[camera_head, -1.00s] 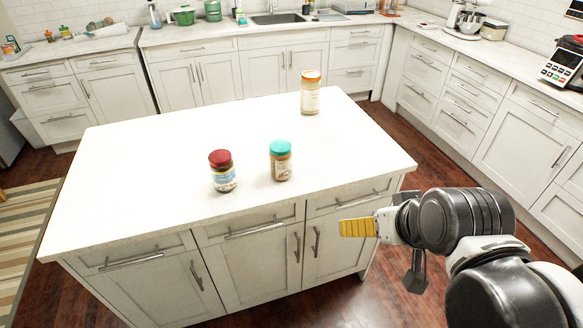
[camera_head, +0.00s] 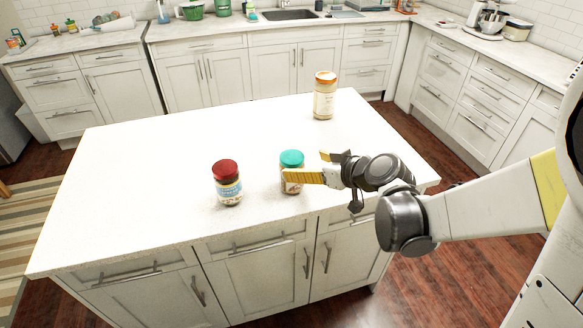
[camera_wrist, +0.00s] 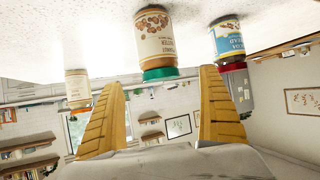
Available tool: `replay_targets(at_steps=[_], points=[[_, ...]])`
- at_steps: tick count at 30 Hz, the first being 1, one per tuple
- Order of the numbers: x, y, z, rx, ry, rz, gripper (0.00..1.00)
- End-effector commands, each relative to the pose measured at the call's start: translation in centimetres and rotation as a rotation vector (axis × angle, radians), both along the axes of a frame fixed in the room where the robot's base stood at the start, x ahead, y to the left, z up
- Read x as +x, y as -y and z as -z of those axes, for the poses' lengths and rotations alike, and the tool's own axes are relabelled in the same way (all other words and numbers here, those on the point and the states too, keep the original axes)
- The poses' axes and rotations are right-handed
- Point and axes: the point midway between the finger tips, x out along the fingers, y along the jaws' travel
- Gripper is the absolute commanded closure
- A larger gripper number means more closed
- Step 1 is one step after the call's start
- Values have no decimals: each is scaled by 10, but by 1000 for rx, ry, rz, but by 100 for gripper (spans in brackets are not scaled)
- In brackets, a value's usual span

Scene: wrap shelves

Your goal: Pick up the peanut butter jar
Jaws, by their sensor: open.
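The jar with a teal lid (camera_head: 292,158) stands upright near the front edge of the island; in the wrist view its pale label (camera_wrist: 153,36) shows brown nut-like pictures, so it looks like the peanut butter jar. My gripper (camera_head: 305,166) is open and empty at its right, one yellow finger crossing in front of the jar's lower part. In the wrist view, which is upside down, the jar appears between the two fingers (camera_wrist: 160,78), slightly beyond their tips. I cannot tell whether a finger touches it.
A red-lidded jar with a blue label (camera_head: 228,186) stands close to the left. An orange-lidded jar (camera_head: 324,100) stands farther back. The white island top (camera_head: 150,180) is otherwise clear. Counters with kitchen items line the walls.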

Motion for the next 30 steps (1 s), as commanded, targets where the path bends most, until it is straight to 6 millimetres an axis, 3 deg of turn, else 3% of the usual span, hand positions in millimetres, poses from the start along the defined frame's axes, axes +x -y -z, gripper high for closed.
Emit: replay_targets(at_steps=[8,17,24,30], points=[[16,-13,11,-1,-1,0,11],[47,-37,29,0,-1,0,11],[49,-39,28,0,-2,2,11],[49,-39,28,0,-2,2,72]])
